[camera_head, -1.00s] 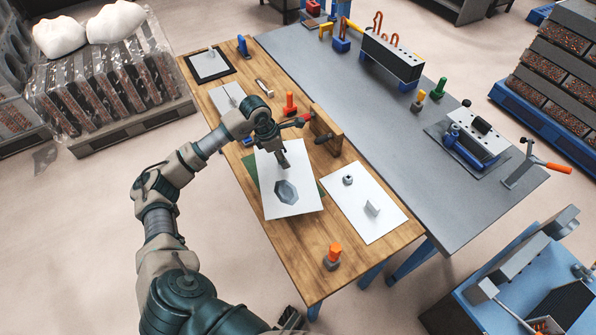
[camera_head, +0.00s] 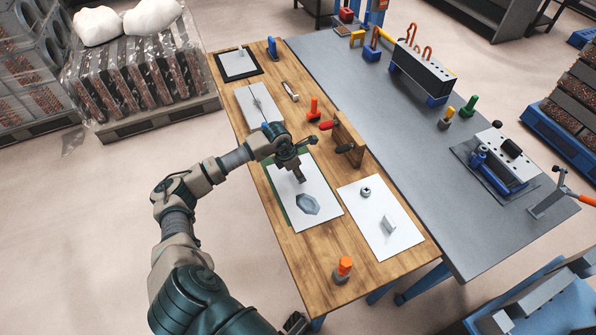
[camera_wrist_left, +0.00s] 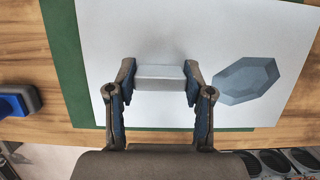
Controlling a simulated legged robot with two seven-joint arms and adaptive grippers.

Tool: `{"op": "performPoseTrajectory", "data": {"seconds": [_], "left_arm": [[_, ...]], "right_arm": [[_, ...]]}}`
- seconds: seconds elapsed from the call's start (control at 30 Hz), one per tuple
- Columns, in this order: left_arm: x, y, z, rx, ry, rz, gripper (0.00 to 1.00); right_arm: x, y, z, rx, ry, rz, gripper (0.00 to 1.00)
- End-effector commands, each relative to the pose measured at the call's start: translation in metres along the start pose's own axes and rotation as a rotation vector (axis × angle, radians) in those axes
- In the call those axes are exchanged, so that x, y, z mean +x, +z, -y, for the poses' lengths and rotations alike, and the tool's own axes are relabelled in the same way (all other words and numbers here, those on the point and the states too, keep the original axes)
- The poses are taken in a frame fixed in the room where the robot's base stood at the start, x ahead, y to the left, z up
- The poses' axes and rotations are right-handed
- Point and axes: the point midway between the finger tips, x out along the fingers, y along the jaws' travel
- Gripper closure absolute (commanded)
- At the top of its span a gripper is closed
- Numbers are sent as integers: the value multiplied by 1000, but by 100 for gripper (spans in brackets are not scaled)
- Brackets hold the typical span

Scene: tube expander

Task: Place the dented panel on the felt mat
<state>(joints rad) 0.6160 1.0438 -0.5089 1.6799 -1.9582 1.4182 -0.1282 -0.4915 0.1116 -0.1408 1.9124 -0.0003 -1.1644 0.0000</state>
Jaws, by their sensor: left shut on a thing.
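The dented panel (camera_head: 320,187) is a white sheet with a faceted blue-grey dent (camera_head: 307,204) and a small grey block standing on it. My left gripper (camera_head: 298,175) is over the panel. The left wrist view shows the gripper (camera_wrist_left: 158,78) shut on the grey block (camera_wrist_left: 160,84), with the dent to its right on the panel (camera_wrist_left: 240,35). The green felt mat (camera_head: 279,203) lies under the panel, mostly hidden. Its green (camera_wrist_left: 65,50) shows along the left and lower edges in the wrist view. I cannot tell whether the panel touches the mat. My right gripper is not in view.
A white sheet (camera_head: 372,237) with a nut and a grey block lies to the right. A wooden upright (camera_head: 347,138), red-handled tool (camera_head: 314,110) and orange-topped tool (camera_head: 343,270) stand nearby. A grey table (camera_head: 430,180) adjoins the wooden table (camera_head: 310,265). Bare wood shows in front of the mat.

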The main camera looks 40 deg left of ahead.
Motion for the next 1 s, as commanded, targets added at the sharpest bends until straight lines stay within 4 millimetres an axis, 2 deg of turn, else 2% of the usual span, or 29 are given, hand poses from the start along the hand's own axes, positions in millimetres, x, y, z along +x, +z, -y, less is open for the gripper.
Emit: {"op": "performPoseTrajectory", "data": {"seconds": [0.1,0.13,0.2,0.5,0.63,0.77,1.0], "left_arm": [[-1,0,-2,-1,2,2,100],[0,-1,-2,-1,1,-1,41],[-1,-1,-2,-1,2,-1,24],[-2,2,3,2,6,-4,23],[-12,3,2,2,7,-1,23],[-36,2,0,3,7,0,23],[-89,1,-1,1,5,1,23]], "right_arm": [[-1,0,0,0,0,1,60],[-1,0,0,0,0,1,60],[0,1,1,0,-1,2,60],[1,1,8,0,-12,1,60],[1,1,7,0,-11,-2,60],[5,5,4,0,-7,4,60],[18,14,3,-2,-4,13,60]]}}
